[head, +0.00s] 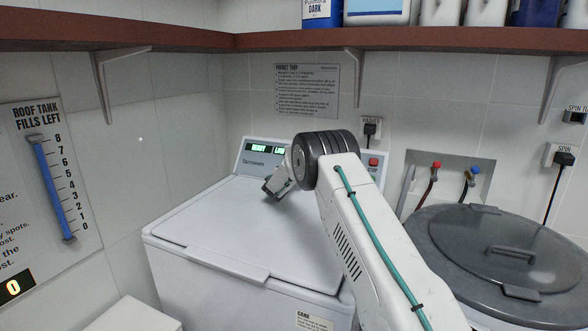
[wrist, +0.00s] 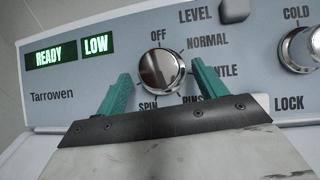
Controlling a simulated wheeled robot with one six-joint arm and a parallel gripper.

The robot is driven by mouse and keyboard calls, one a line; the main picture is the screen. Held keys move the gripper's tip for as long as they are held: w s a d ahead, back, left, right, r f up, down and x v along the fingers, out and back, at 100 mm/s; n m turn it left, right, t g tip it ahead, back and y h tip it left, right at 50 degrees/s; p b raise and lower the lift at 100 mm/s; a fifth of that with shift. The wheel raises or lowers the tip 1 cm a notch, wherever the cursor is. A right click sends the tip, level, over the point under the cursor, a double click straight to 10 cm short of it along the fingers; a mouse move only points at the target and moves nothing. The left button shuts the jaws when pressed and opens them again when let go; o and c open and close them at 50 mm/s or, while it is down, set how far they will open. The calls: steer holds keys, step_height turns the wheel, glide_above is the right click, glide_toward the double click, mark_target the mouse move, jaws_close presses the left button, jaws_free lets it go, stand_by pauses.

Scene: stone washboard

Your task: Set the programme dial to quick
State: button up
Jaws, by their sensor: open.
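The programme dial (wrist: 162,74) is a round chrome knob on the washer's grey-blue control panel (wrist: 120,36). OFF, NORMAL and SPIN are readable around it; GENTLE and RINSE are partly covered by my right finger and the gripper's front plate. No QUICK label shows; the area left of the dial is partly behind my left finger. Which way the dial points is not clear. My gripper (wrist: 161,71) is open, one green finger on each side of the dial; contact cannot be told. In the head view my gripper (head: 277,188) is at the panel and my arm hides the dial.
The panel's displays (wrist: 72,50) read READY and LOW. A LEVEL control (wrist: 234,10) and a COLD knob (wrist: 299,50) sit right of the dial. The white washer lid (head: 240,225) is shut and clear. A grey lidded tub (head: 490,255) stands right; a brown shelf (head: 400,38) runs above.

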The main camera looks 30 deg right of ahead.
steer(key=shift+w+d, duration=0.2)
steer(key=shift+d, duration=0.05)
steer(key=c, duration=1)
steer(key=shift+a+m, duration=0.1)
steer(key=shift+m, duration=0.3)
steer(key=m+g+h, duration=0.1)
steer(key=m, duration=0.1)
steer(key=m+g+h, duration=0.1)
steer(key=m+g, duration=0.1)
steer(key=m, duration=0.1)
steer(key=m+g, duration=0.1)
steer(key=m, duration=0.1)
steer(key=shift+w+a+m+g+h, duration=0.25)
steer(key=shift+w+m+g+h, duration=0.15)
steer(key=shift+w+m+g, duration=0.15)
steer(key=shift+m+g, duration=1.85)
steer(key=shift+m, duration=0.9)
steer(key=shift+r+m, duration=0.1)
steer(key=shift+m, duration=0.2)
